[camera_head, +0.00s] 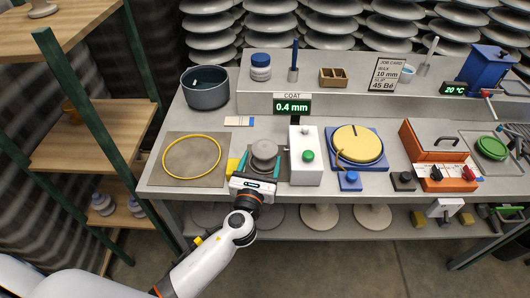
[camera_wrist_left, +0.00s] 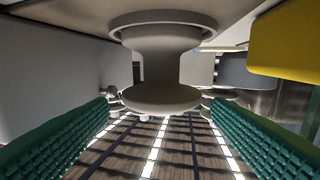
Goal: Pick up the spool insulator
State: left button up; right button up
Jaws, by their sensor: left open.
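The grey spool insulator (camera_head: 265,150) stands on a dark plate on the workbench, below the "0.4 mm" display. In the left wrist view the spool (camera_wrist_left: 160,68) shows its narrow waist between two wide flanges. My left gripper (camera_head: 263,163) reaches in from the front, its teal fingers on either side of the spool. In the left wrist view the fingers (camera_wrist_left: 158,135) are wide apart, and the spool lies ahead between them with visible gaps. The spool's far side is hidden. I cannot make out my right gripper.
A white box with a green button (camera_head: 305,169) stands close right of the spool. A yellow block (camera_head: 233,165) is close left, beside a yellow ring (camera_head: 191,157) on a mat. A grey pot (camera_head: 205,88) stands behind. A wooden shelf (camera_head: 95,135) rises at the left.

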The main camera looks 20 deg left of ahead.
aim_at(265, 146)
pick_arm(q)
jog(key=w, duration=0.5)
jog(key=shift+w+a+f, duration=0.1)
jog(key=shift+w+a, duration=0.1)
jog(key=shift+a, duration=0.1)
pick_arm(e)
jog(key=shift+w+d+r, duration=0.1)
jog(key=shift+w+r, duration=0.1)
jog(key=shift+w, duration=0.45)
pick_arm(q)
jog(key=shift+c, duration=1.1)
jog(key=c, duration=0.8)
notch_tip(265, 146, up, 10)
jog(key=p, duration=0.4)
jog(key=shift+f, duration=0.2)
jog(key=shift+r+p, duration=0.3)
jog(key=shift+r, duration=0.05)
jog(key=shift+s, duration=0.1)
pick_arm(e)
notch_tip(265, 146, up, 4)
jog(key=shift+s+r, duration=0.1)
jog(key=shift+r, duration=0.05)
